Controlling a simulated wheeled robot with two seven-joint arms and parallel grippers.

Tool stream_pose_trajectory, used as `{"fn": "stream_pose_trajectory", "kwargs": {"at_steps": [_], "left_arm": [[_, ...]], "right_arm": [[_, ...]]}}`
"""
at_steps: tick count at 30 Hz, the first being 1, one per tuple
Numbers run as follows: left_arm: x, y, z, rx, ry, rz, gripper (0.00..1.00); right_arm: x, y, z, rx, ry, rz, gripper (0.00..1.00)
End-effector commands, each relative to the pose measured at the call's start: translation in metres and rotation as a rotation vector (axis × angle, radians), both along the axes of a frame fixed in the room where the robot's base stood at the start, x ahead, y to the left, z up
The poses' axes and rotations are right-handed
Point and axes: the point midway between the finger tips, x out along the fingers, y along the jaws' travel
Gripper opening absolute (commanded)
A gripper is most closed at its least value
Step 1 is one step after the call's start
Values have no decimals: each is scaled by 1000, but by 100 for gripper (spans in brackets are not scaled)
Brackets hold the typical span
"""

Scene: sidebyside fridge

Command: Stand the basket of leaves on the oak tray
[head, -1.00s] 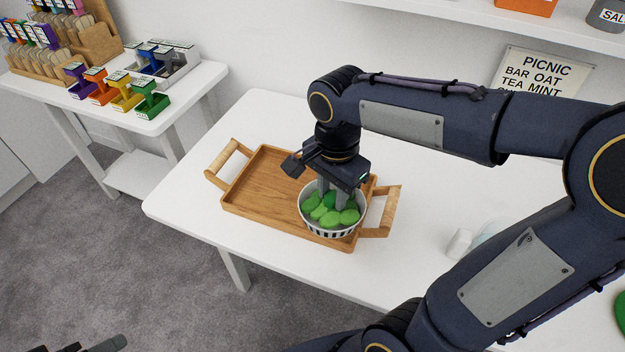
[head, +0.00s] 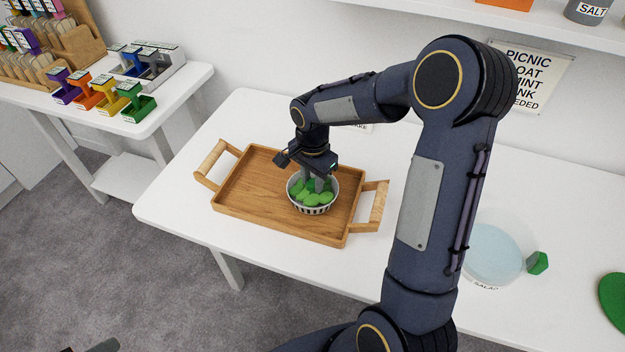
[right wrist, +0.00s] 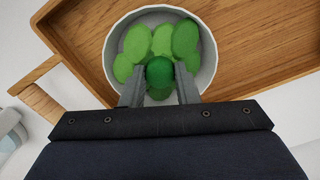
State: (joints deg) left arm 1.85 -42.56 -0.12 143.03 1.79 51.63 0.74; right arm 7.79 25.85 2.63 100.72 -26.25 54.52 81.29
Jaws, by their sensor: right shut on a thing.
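The basket of leaves (head: 312,209) is a pale slotted bowl filled with green leaves. It is over the right part of the oak tray (head: 262,205), within its rim in the head view. I cannot tell whether its base touches the tray. My right gripper (head: 316,184) reaches down into the basket. In the right wrist view its fingers (right wrist: 160,85) are shut on a dark green round piece among the leaves of the basket (right wrist: 209,60). The tray (right wrist: 262,45) lies behind it there. A grey tip at the bottom left of the head view seems to be my left gripper (head: 104,346).
The tray stands on a white table, with raised handles (head: 378,207) at both ends. A pale blue round dish (head: 490,252) and a dark green block (head: 538,263) are to the right. A side table (head: 185,85) with colored holders (head: 100,95) is at the left.

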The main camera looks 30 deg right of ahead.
Motion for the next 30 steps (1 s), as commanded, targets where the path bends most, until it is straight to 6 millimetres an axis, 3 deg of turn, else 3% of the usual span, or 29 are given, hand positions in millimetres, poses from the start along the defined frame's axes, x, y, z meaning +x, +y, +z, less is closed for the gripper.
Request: {"fn": "stream_pose_trajectory", "kwargs": {"at_steps": [12,13,18,26,30], "left_arm": [[0,0,-5,0,0,0,58],[0,0,-4,0,0,0,58],[0,0,-3,0,0,0,58],[0,0,-2,0,0,0,58],[0,0,0,0,0,0,58]], "right_arm": [[0,0,-12,0,-2,1,4],[0,0,-12,0,-2,1,29],[0,0,-10,0,-1,1,50],[0,0,-9,1,-2,1,50],[1,0,0,0,-5,1,50]]}}
